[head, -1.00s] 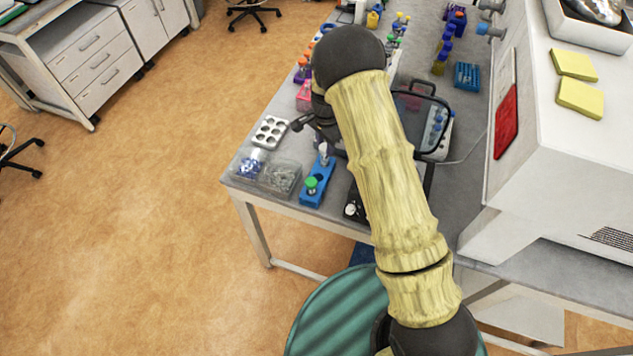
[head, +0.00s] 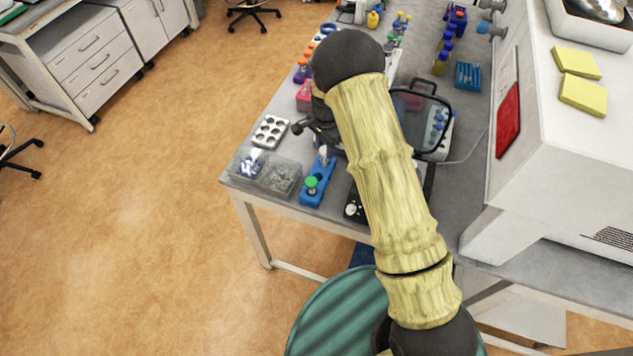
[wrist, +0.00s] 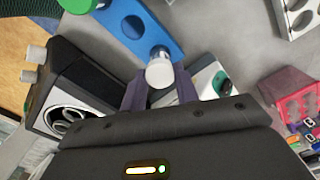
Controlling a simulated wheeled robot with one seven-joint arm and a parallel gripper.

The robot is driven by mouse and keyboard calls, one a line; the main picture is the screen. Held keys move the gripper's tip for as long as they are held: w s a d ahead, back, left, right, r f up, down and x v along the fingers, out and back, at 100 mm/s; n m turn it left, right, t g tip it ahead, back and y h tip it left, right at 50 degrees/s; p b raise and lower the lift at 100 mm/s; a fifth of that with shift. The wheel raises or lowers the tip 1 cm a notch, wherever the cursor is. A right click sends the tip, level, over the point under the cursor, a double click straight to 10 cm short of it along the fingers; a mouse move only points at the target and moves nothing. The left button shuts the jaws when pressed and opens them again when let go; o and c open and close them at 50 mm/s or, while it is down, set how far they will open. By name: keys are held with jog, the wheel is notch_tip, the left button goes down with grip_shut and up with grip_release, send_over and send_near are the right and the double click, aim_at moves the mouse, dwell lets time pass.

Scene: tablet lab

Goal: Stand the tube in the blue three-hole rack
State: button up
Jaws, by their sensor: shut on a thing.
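The blue rack (head: 316,197) lies near the front edge of the bench, and in the wrist view it (wrist: 149,34) is at the top. A green-capped tube (head: 311,184) stands in its near end; its cap (wrist: 78,4) is cut off in the wrist view. An open hole shows in the middle. My gripper (wrist: 160,88) is shut on a white-capped tube (wrist: 159,72), which is at the rack's far end. This tube also shows in the head view (head: 322,156). I cannot tell whether its lower end is inside a hole.
Clear bins (head: 264,175) and a white rack with holes (head: 270,131) stand left of the blue rack. A black device (wrist: 80,85) is close beside my gripper in the wrist view. A pink rack (wrist: 292,92) stands on the other side.

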jog(key=shift+f, duration=0.3)
jog(key=o, duration=1)
jog(key=shift+c, duration=0.2)
jog(key=shift+r, duration=0.1)
notch_tip(320, 180, up, 17)
jog(key=b, duration=0.4)
jog(key=shift+r+b, duration=0.15)
jog(key=shift+b, duration=0.25)
